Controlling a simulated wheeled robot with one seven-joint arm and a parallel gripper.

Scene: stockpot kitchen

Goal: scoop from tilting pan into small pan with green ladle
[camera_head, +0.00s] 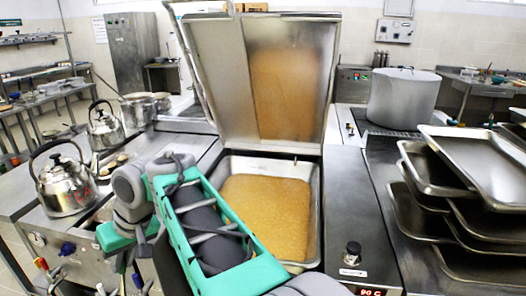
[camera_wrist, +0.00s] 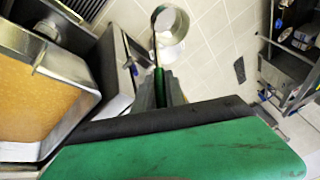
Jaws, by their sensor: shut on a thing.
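The tilting pan (camera_head: 315,215) stands open in the middle of the head view, filled with a yellow-brown food (camera_head: 270,205). In the wrist view the pan's metal wall (camera_wrist: 72,128) and the food (camera_wrist: 38,92) are at the left. My gripper (camera_wrist: 160,98) is shut on the green handle of the ladle (camera_wrist: 158,80). The ladle's metal bowl (camera_wrist: 183,27) is over the floor, to the right of the pan and apart from it. I cannot tell whether the bowl holds anything. The gripper is not visible in the head view. I cannot make out the small pan.
The pan's raised lid (camera_head: 222,70) stands behind it. Kettles (camera_head: 66,188) stand on the left counter. A large pot (camera_head: 403,98) and stacked metal trays (camera_head: 480,165) are at the right. A control panel (camera_head: 352,215) borders the pan. Tiled floor shows in the wrist view.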

